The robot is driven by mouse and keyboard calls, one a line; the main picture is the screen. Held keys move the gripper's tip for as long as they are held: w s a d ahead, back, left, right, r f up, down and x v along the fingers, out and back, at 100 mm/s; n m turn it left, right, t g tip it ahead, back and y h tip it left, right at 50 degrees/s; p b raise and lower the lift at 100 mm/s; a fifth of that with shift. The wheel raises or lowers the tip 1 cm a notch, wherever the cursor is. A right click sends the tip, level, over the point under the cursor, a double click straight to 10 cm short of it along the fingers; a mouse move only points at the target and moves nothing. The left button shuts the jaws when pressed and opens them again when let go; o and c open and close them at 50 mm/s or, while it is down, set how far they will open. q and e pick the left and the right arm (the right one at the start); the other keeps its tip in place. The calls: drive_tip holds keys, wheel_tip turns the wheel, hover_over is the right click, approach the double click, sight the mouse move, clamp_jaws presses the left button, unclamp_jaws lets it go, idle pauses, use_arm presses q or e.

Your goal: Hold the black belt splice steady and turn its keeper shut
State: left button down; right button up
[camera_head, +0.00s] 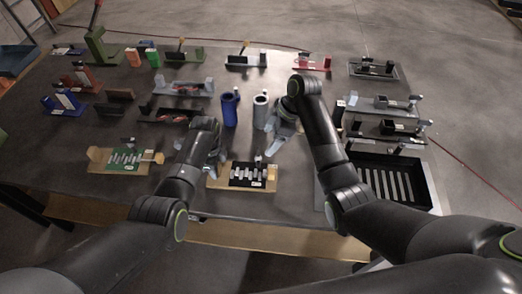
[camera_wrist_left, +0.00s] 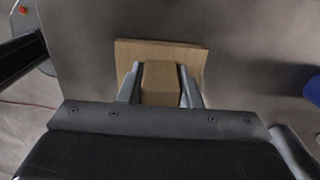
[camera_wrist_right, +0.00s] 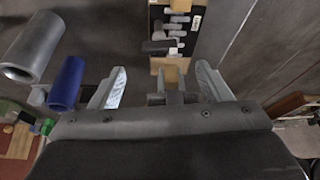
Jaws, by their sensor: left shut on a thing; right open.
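The black belt splice (camera_head: 243,173) lies on a wooden base in front of me, with pale bars across its dark face. A small upright keeper (camera_head: 258,160) stands at its right part. My left gripper (camera_head: 214,160) is shut on the base's left end block, a wooden block (camera_wrist_left: 160,84) between its fingers in the left wrist view. My right gripper (camera_head: 277,143) is open and empty, above and just behind the splice's right end. In the right wrist view its spread fingers (camera_wrist_right: 160,70) face the end block, with the keeper (camera_wrist_right: 163,47) beyond; I cannot tell the keeper's exact angle.
A green splice on a similar wooden base (camera_head: 108,168) lies to the left. A blue cylinder (camera_head: 230,109) and a grey cylinder (camera_head: 260,111) stand behind the splice. A black slotted tray (camera_head: 432,190) is at the right. Several fixtures fill the back of the table.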

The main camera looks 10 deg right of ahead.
sight(258, 160)
drive_tip(key=x, duration=0.7)
drive_tip(key=shift+w+a+f, duration=0.1)
drive_tip(key=shift+f, duration=0.2)
